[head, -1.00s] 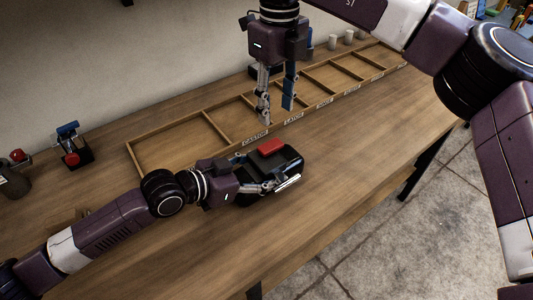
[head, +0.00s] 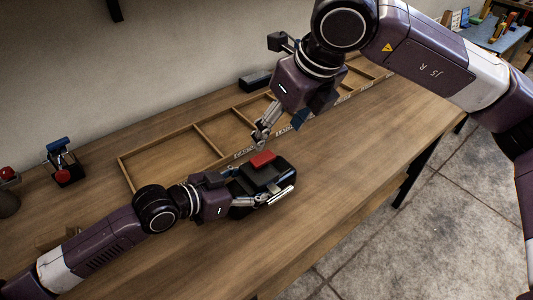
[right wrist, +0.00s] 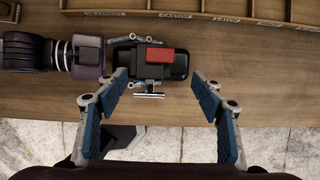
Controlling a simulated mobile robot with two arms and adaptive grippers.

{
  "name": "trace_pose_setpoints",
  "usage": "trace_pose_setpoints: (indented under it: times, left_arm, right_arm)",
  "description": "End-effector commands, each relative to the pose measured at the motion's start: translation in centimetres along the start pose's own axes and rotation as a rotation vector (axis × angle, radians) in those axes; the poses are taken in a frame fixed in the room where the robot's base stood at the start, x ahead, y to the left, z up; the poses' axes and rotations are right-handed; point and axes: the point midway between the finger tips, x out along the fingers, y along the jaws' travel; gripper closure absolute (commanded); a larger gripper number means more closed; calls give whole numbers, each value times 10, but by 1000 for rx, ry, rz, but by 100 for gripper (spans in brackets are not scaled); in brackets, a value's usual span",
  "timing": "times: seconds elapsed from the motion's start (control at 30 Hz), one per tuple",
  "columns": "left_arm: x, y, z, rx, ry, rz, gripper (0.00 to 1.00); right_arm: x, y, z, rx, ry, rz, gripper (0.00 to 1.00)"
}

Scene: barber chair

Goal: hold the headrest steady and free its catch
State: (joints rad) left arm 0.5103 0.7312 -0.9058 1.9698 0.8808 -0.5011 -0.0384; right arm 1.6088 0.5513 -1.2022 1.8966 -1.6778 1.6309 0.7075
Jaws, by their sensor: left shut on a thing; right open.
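The headrest (head: 287,176) is a black padded block lying on the wooden bench, with a red catch (head: 262,159) on its top. My left gripper (head: 258,186) is shut on the headrest from the left, a finger along each long side. My right gripper (head: 278,134) is open and empty, above and just behind the headrest in the head view. In the right wrist view, the headrest (right wrist: 180,66) and red catch (right wrist: 160,54) show beyond and between the open blue-padded fingers of my right gripper (right wrist: 159,78). The catch's underside is hidden.
A wooden tray (head: 157,153) with labelled compartments runs along the back of the bench (head: 350,165). A small stand with a blue lever and red part (head: 62,165) is at left. The bench front and right are clear.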

Motion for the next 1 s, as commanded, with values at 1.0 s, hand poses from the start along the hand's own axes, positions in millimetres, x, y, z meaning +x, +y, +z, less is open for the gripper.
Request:
trace_pose_setpoints:
  times: [1.0]
  left_arm:
    - [0,0,0,0,0,0,89]
  right_arm:
    - [114,0,-1,-1,3,0,38]
